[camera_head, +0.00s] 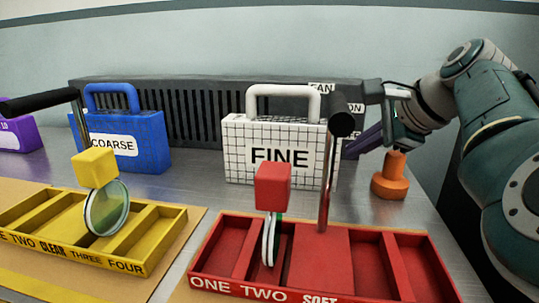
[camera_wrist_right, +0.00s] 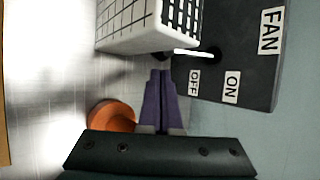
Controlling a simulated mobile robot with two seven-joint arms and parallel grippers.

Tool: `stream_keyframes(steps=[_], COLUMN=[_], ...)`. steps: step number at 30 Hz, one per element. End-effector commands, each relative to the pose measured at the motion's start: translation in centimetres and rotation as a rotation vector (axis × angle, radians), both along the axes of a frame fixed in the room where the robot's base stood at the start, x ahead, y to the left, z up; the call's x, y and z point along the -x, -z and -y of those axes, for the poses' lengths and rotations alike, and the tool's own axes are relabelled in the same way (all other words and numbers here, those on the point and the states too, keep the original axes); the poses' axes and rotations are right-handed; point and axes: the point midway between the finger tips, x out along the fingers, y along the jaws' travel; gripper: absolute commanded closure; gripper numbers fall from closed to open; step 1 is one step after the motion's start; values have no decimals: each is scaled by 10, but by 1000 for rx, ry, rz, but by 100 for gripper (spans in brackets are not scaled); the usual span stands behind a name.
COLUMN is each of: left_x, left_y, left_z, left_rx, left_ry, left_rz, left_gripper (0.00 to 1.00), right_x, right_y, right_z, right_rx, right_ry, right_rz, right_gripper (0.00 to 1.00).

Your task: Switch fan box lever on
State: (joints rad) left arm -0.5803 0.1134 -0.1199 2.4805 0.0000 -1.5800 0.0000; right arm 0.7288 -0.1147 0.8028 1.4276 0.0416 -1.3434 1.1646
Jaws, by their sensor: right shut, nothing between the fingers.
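The fan box (camera_head: 205,110) is a long dark grey slatted box against the back wall. Its end panel (camera_wrist_right: 255,80) shows FAN, ON and OFF labels in the right wrist view. The lever (camera_wrist_right: 195,53) is a thin white bar pointing left there, away from the FAN label and on the OFF side. The lever is hidden in the head view. My right gripper (camera_wrist_right: 161,74) has purple fingers shut with nothing between them, just short of the lever and apart from it. In the head view the right gripper (camera_head: 352,152) is behind the FINE case. My left gripper is not in view.
The white FINE case (camera_head: 232,150) stands close beside my right fingers. An orange knobbed piece (camera_head: 390,185) stands near them. A blue COARSE case (camera_head: 150,155), a red tray (camera_head: 325,260) and a yellow tray (camera_head: 165,225) with upright rods occupy the table.

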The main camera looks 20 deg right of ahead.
Motion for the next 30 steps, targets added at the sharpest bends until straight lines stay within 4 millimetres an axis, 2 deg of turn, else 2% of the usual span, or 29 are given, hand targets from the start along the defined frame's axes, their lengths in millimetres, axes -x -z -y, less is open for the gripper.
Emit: stream_keyframes(steps=[1,6,18,30], left_x=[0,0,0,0], left_y=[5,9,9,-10], left_z=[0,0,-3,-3], left_rx=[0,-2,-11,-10], left_ry=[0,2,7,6], left_rz=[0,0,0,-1], left_gripper=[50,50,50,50], right_x=[-5,-14,-16,-14], right_y=[6,14,14,8], right_z=[0,-1,-1,-2], right_rx=[-1,2,1,-31], right_ry=[-1,0,1,2], right_rz=[-1,1,0,-51], right_gripper=[100,100,100,100])
